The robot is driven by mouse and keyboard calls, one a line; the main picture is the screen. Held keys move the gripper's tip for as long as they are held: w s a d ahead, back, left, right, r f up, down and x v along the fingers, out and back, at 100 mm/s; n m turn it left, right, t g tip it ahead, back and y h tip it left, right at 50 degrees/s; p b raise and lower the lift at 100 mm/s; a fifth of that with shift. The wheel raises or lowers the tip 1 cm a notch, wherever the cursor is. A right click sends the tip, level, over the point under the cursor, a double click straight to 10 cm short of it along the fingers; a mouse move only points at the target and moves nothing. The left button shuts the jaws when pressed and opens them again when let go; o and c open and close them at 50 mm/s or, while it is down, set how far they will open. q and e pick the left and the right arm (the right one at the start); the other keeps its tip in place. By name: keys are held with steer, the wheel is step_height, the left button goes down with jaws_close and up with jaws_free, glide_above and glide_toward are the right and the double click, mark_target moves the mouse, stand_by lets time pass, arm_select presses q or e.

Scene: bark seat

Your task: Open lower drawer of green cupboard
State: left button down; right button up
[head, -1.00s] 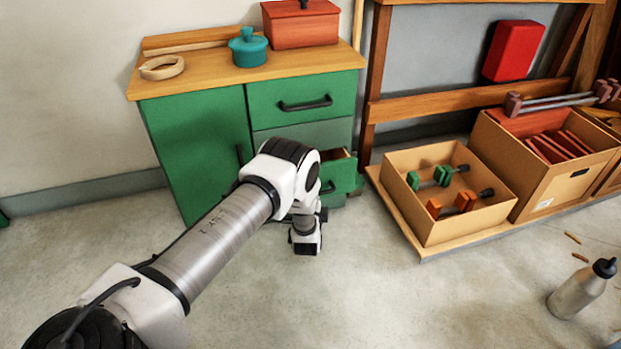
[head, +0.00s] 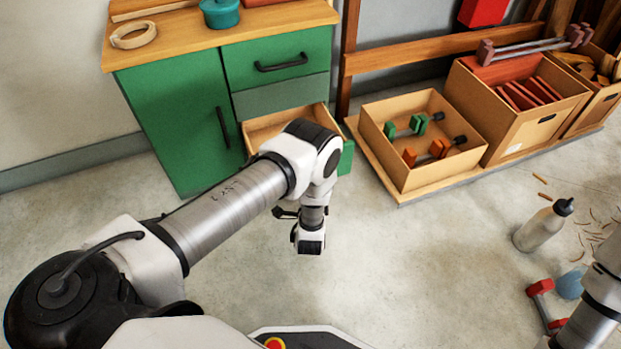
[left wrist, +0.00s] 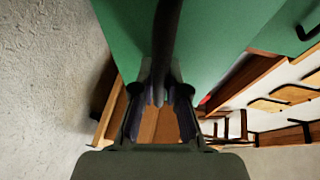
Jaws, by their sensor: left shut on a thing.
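The green cupboard (head: 178,125) stands against the wall with a door on its left and drawers on its right. Its lower drawer (head: 262,128) is pulled out, and its bare wooden inside shows. My left arm covers most of the drawer's green front, which shows at its right end. In the left wrist view the green drawer front (left wrist: 220,40) fills the top, with the dark handle (left wrist: 166,45) running down between my fingers. My left gripper (left wrist: 160,98) is shut on this handle. In the head view the grip is hidden behind my arm. My right gripper is out of view.
The upper drawer (head: 278,62) is shut. To the right, a cardboard box with clamps (head: 366,135) and a box of red pieces (head: 462,95) stand on a low wooden platform. A bottle (head: 541,228) and a red-ended tool (head: 540,288) are on the floor. Floor before the cupboard is clear.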

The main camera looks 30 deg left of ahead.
arm_select(q)
steer(key=c, duration=1.2)
jaws_free()
steer(key=shift+s, duration=0.1)
steer(key=v, duration=1.2)
